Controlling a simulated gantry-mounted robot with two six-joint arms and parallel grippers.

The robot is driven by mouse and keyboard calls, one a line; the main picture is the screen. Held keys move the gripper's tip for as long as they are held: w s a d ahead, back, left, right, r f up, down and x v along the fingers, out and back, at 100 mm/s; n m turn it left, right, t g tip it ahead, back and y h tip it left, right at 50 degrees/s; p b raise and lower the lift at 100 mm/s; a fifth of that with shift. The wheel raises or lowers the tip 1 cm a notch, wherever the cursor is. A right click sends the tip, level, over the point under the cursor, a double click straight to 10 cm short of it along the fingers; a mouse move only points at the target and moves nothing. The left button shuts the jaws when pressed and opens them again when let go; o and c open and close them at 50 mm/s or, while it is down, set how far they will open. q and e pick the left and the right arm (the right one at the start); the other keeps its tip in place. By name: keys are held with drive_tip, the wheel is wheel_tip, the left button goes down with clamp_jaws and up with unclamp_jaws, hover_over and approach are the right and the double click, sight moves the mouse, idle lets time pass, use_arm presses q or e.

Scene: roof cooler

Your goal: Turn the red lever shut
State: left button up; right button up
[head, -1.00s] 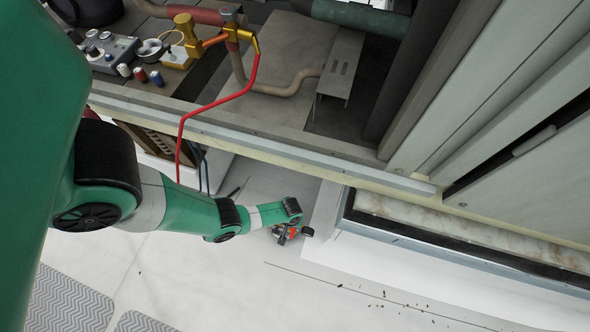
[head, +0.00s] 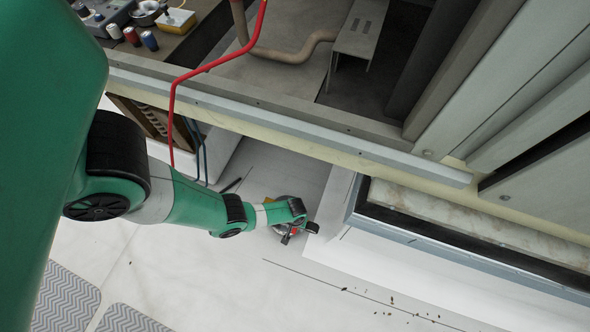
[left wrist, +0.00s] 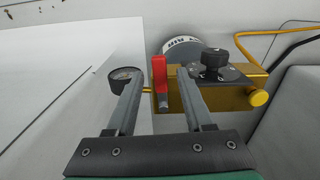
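The red lever (left wrist: 159,72) shows in the left wrist view at the left end of a brass valve block (left wrist: 228,98). It points up the picture, across the line of the block. My left gripper (left wrist: 157,80) is open, one finger on each side of the lever; whether either finger touches it I cannot tell. In the head view my left gripper (head: 297,230) hangs low over the pale floor, with a small spot of red at its fingers. Its arm hides most of the valve there. My right gripper is in neither view.
A dial gauge (left wrist: 124,75) sits just left of the left finger, and a black knob (left wrist: 214,62) stands on the block to the right. A yellow hose (left wrist: 262,35) runs behind. The cabinet's front rail (head: 290,120) lies above my arm; pale floor (head: 215,285) is open below.

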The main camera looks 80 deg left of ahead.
use_arm(q)
clamp_jaws()
idle(1.3)
